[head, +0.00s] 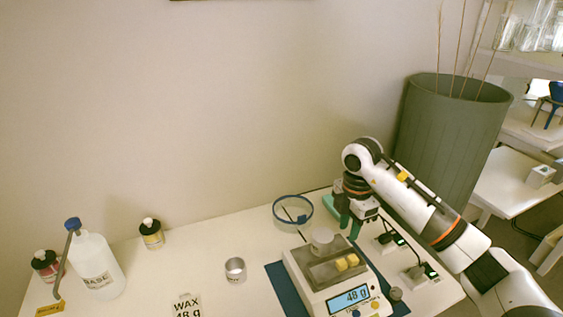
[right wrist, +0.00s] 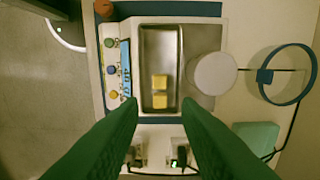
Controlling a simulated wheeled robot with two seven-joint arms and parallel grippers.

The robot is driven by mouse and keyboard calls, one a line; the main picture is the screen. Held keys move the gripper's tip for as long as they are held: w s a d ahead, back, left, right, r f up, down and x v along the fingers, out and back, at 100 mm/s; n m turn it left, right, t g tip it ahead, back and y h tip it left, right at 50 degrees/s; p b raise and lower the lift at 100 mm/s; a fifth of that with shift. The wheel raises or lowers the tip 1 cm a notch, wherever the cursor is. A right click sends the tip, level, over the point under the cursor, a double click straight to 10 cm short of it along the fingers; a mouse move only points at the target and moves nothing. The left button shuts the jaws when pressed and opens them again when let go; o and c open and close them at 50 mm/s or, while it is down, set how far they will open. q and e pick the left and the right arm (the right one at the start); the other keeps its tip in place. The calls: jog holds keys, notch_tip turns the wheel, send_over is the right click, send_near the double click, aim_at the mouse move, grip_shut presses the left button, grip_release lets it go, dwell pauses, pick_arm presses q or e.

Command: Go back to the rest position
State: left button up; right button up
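My right gripper (head: 350,222) hangs over the back right of the table, beside the weighing scale (head: 354,299). In the right wrist view its two green fingers (right wrist: 157,104) are spread apart with nothing between them. Two yellow wax cubes (head: 347,262) lie in the metal tray on the scale, and they also show in the right wrist view (right wrist: 160,91). A white round cup (head: 321,240) stands on the scale beside the tray. The scale's lit display seems to read 48 g. My left gripper is not in view.
A metal tin (head: 235,270), a WAX 48 g card (head: 187,306), a BASE bottle (head: 96,265) and two small bottles (head: 151,233) stand to the left. Plugs and cables lie at right. A green bin (head: 450,135) stands behind my arm.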

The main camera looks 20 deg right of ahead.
jog(key=a+f+n+t+y, duration=0.1)
jog(key=a+n+y, duration=0.15)
jog(key=a, duration=0.35)
jog(key=a+f+n+y, duration=0.1)
jog(key=a+f+y, duration=0.15)
jog(key=a, duration=0.25)
jog(key=s+a+r+n+t+y, duration=0.1)
jog(key=s+a+r+t+y, duration=0.15)
jog(key=a+r+y, duration=0.45)
jog(key=s+a+r+n+t+y, duration=0.1)
jog(key=a+r+t+y, duration=0.3)
jog(key=a, duration=0.5)
jog(key=w+d+r+m+t+h, duration=0.3)
jog(key=d+m+t, duration=0.4)
jog(key=m+t, duration=0.55)
jog(key=s+d+f+m+g+h, duration=0.3)
jog(key=s+d+f+m+h, duration=0.2)
jog(key=d+f+m+h, duration=0.7)
jog(key=s+a+f+n+g, duration=0.1)
jog(key=s+a+f+g, duration=0.1)
jog(key=s+f+g, duration=0.7)
jog(key=s+a+f+n+g, duration=0.15)
jog(key=s+f+g, duration=0.35)
jog(key=s, duration=0.8)
notch_tip(320, 180, down, 26)
jog(key=s+d+f+g+h, duration=0.1)
jog(key=s+d+f+g, duration=0.1)
jog(key=s+f, duration=1.4)
jog(key=shift+s+d, duration=0.3)
jog(key=shift+s, duration=0.2)
